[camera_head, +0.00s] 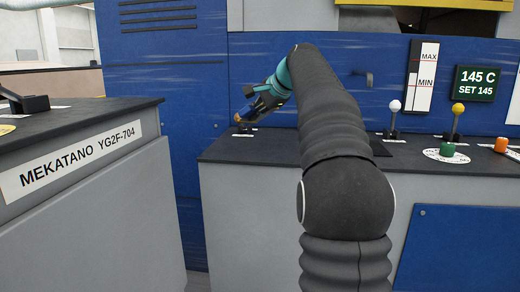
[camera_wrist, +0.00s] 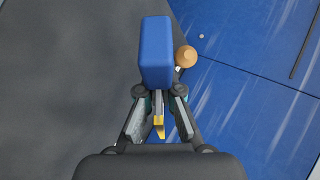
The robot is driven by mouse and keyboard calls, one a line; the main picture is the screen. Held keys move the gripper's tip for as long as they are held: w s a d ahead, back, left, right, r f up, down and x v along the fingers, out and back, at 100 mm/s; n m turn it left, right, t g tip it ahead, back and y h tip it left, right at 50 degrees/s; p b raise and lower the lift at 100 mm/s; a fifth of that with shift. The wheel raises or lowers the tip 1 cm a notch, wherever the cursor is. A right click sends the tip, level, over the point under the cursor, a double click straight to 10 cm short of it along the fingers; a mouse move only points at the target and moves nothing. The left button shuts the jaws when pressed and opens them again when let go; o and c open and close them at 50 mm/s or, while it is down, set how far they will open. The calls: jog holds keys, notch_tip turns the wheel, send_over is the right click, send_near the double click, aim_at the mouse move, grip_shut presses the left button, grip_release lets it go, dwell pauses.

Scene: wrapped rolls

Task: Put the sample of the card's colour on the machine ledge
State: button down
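My gripper (camera_head: 262,101) reaches over the left end of the machine ledge (camera_head: 222,151), close to the blue machine wall. In the wrist view, a blue block (camera_wrist: 155,50) stands out from between the fingertips of my gripper (camera_wrist: 160,93), which look closed on its near end. In the head view the blue block (camera_head: 265,104) is small and partly hidden by my gripper. A small yellow piece (camera_wrist: 158,126) shows between the fingers; what it belongs to is unclear. I cannot make out a colour card.
A tan knob (camera_wrist: 187,56) is close beside the block; an orange-tan knob (camera_head: 238,117) shows at the ledge's left end. White-knobbed (camera_head: 394,106) and yellow-knobbed (camera_head: 457,109) levers and a green button (camera_head: 447,149) stand farther right. A labelled grey cabinet (camera_head: 85,210) is at left.

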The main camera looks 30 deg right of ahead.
jog(key=shift+a+f+b, duration=0.1)
jog(key=shift+f+b, duration=1.65)
jog(key=shift+f, duration=1.15)
jog(key=c, duration=1.5)
grip_release()
jog(key=shift+p+v, duration=0.9)
jog(key=shift+v, duration=1.45)
jog(key=shift+p+v, duration=0.55)
jog(key=shift+v, duration=1.15)
